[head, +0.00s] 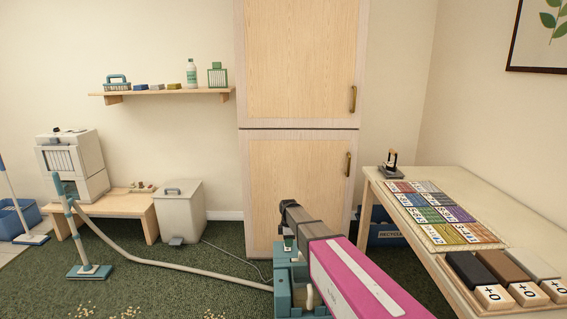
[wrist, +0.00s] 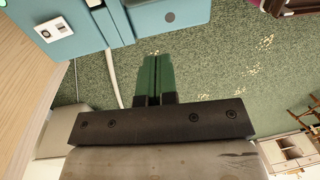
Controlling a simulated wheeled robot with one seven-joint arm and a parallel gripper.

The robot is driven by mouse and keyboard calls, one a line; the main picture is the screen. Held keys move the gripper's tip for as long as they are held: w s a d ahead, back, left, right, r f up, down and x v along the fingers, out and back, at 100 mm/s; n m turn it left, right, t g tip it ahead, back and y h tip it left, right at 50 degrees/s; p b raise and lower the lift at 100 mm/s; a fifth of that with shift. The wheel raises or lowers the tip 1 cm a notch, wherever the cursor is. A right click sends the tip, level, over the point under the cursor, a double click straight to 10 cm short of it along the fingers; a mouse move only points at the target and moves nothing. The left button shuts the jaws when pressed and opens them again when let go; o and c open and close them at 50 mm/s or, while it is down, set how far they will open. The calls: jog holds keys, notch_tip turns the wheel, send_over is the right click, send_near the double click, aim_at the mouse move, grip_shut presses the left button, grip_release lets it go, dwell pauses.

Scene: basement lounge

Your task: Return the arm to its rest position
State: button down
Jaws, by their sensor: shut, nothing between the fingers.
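My gripper (wrist: 157,80) shows in the wrist view as two green fingers side by side, pressed together, with nothing between them. Below them is the dark mounting bar of the gripper. The fingers are over the green carpet (wrist: 210,75) and touch nothing that I can see. In the head view my arm is at the bottom centre, in front of the tall wooden cabinet (head: 300,80). The fingertips cannot be made out there.
A table (head: 415,262) with coloured tiles stands at the right. At the left are a white pedal bin (head: 180,213), a low bench (head: 118,206) and a teal floor tool (head: 89,271) with a hose. A shelf (head: 160,93) hangs above. Carpet between them is partly clear, with crumbs.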

jog(key=s+d+r+m, duration=0.1)
jog(key=s+d+m, duration=0.4)
jog(key=s, duration=0.4)
jog(key=s+d+r+m+t, duration=0.1)
jog(key=s+d+r+m, duration=0.1)
jog(key=s+d+m, duration=0.4)
jog(key=s+d+r+m, duration=0.1)
jog(key=s+d+m, duration=0.4)
jog(key=s, duration=0.7)
jog(key=m, duration=0.2)
jog(key=shift+d+r+m, duration=0.2)
jog(key=shift+d+m, duration=0.1)
jog(key=shift+d, duration=0.05)
